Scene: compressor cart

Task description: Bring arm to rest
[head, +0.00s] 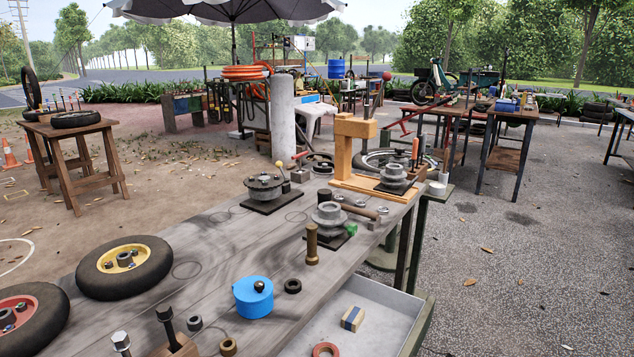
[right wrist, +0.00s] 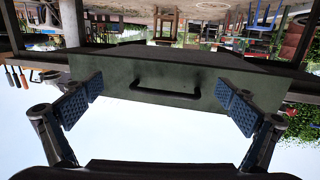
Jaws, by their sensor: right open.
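My right gripper (right wrist: 162,95) is open, with its two blue-padded fingers wide apart and nothing between the pads. A dark green drawer front (right wrist: 205,100) with a black bar handle (right wrist: 180,88) lies beyond the fingers in the right wrist view, which looks upside down. The handle appears between the fingertips in the picture, but I cannot tell how far off it is. In the head view an open drawer (head: 382,298) sticks out from under the workbench (head: 220,240). Neither gripper shows in the head view.
The bench carries a blue pot (head: 253,300), two wheels (head: 125,266), a wooden post frame (head: 350,150) and several metal parts. A blue-and-tan block (head: 352,319) and a reddish ring (head: 326,350) lie in the drawer.

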